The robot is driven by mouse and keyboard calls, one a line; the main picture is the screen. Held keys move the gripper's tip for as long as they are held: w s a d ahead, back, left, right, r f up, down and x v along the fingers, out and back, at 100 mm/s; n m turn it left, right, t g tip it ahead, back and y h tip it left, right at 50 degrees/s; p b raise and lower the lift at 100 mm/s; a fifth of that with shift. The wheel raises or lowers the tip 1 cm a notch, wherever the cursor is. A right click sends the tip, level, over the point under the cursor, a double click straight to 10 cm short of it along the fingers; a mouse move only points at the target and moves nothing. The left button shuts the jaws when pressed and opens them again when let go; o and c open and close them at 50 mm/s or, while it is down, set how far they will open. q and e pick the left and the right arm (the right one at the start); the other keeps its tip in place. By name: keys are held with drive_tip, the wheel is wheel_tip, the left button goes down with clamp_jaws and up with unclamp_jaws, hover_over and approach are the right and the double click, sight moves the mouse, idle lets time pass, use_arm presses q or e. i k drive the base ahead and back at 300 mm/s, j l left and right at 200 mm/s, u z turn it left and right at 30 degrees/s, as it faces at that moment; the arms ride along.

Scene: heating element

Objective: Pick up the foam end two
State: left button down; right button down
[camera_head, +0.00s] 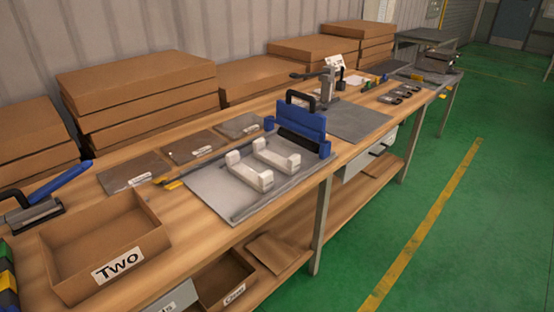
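A cardboard box labelled "Two" (118,266) stands on the near left of the wooden workbench, and it looks empty inside. Two white U-shaped pieces that look like foam ends, a left one (247,174) and a right one (277,156), lie side by side on a grey mat (215,190) at the middle of the bench. I cannot tell which is end two, as no label shows on either. Neither of my grippers is in view.
A blue fixture with a black handle (303,130) stands behind the white pieces. A tool with a blue lever (45,205) is at the left. Stacked cardboard boxes (140,85) line the wall. The green floor (460,240) at the right is clear.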

sight(290, 166)
drive_tip(key=i+l, duration=0.2)
drive_tip(key=l, duration=0.15)
drive_tip(key=i+l+u, duration=0.1)
drive_tip(key=l, duration=0.3)
drive_tip(key=i+l, duration=0.25)
drive_tip(key=i+l+u, duration=0.15)
drive_tip(key=l, duration=0.35)
drive_tip(key=i+l, duration=0.2)
drive_tip(key=l, duration=0.15)
